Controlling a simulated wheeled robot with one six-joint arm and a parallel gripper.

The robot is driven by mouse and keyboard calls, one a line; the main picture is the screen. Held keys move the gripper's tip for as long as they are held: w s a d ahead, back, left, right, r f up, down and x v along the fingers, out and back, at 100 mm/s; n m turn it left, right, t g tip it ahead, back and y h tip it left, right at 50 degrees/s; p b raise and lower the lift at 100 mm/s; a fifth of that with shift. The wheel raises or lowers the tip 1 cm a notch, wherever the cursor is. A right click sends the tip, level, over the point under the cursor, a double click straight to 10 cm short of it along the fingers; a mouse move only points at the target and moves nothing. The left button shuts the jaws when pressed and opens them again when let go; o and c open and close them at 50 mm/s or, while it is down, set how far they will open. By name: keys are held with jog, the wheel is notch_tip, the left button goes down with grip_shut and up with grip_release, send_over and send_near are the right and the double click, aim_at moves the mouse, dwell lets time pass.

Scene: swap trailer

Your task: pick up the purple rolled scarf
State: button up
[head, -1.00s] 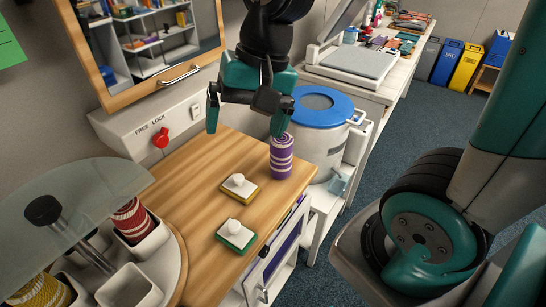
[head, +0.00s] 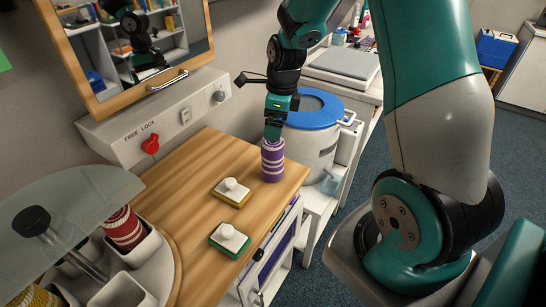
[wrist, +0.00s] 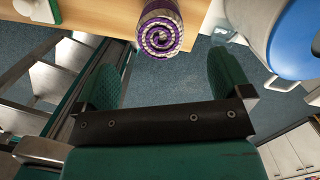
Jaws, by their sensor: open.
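The purple rolled scarf (head: 272,162), with white stripes, stands upright on the wooden counter (head: 180,205) near its right end. In the wrist view the scarf's spiral end (wrist: 160,37) shows at the top, beyond the fingertips. My gripper (head: 272,133) is at the top of the scarf in the head view. The wrist view shows its two green fingers (wrist: 165,80) spread apart with nothing between them. The head view does not show whether a finger touches the scarf.
Two white-knobbed blocks, one yellow-edged (head: 231,192) and one green-edged (head: 229,239), lie on the counter. A blue-lidded drum (head: 312,125) stands close behind the scarf. A carousel with white cups (head: 125,290) and a red rolled scarf (head: 124,228) is at left.

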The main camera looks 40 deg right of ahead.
aim_at(272, 150)
jog(key=f+p, duration=0.1)
jog(key=f, duration=0.5)
jog(key=w+f+p, duration=0.1)
jog(key=f, duration=0.3)
jog(key=shift+a+p, duration=0.3)
jog(key=shift+a, duration=0.05)
jog(key=shift+c, duration=0.2)
jog(key=c, duration=1)
